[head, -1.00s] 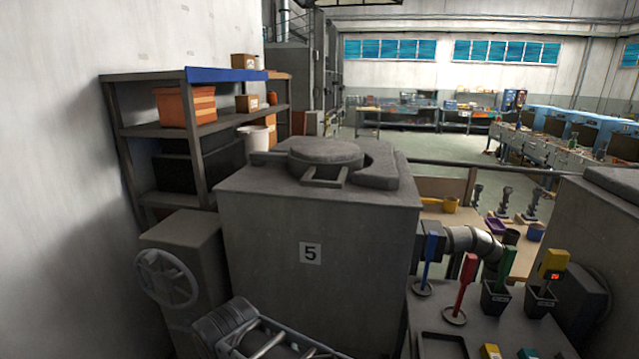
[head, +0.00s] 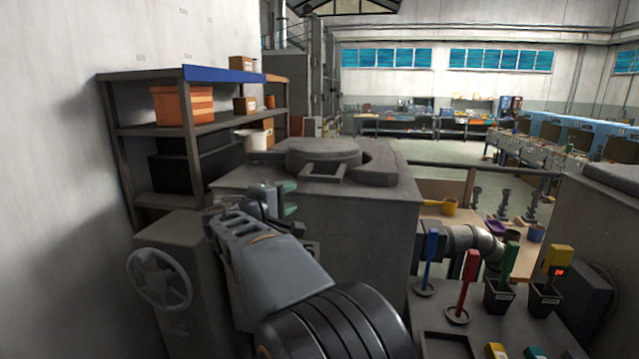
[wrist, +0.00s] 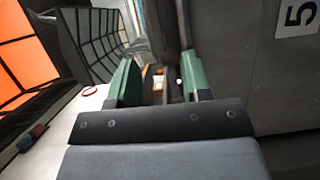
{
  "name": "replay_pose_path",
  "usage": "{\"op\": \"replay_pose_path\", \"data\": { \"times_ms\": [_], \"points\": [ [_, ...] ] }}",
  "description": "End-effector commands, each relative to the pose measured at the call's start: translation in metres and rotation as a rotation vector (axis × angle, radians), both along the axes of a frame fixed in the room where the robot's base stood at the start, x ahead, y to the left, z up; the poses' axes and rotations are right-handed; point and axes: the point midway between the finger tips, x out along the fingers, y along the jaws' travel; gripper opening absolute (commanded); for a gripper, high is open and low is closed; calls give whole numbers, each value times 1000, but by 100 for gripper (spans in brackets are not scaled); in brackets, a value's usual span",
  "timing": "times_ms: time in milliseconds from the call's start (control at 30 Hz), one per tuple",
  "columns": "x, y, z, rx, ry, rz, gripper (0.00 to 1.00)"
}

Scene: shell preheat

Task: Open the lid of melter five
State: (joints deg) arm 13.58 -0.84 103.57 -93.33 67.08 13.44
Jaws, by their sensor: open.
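Melter five (head: 365,225) is a grey box-shaped furnace in the middle of the head view. Its round lid (head: 322,152) lies flat on top, with a square bar handle (head: 324,172) at the front edge. My gripper (head: 290,198) is raised in front of the melter's front left, below and left of the handle, and touches nothing that I can see. In the wrist view its green fingers (wrist: 158,85) are apart with nothing between them. The melter's number plate (wrist: 297,14) shows at the upper right there; my arm mostly hides it in the head view.
A handwheel (head: 160,279) on a grey cabinet stands at the left. A shelf with orange boxes (head: 183,105) is behind it. A second grey furnace (head: 610,220) stands far right.

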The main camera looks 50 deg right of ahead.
Motion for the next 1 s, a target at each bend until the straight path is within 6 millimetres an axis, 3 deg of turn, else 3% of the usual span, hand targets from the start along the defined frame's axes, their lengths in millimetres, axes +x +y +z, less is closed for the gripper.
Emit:
{"op": "replay_pose_path", "data": {
  "times_ms": [167, 600, 800, 1000],
  "points": [
    [5, -21, 7, -37, 2, -7, 45],
    [19, -102, 8, -35, 3, -5, 45],
    [23, -125, 7, -34, 3, -3, 45],
    [25, -136, 7, -35, 1, -1, 45]
  ]
}}
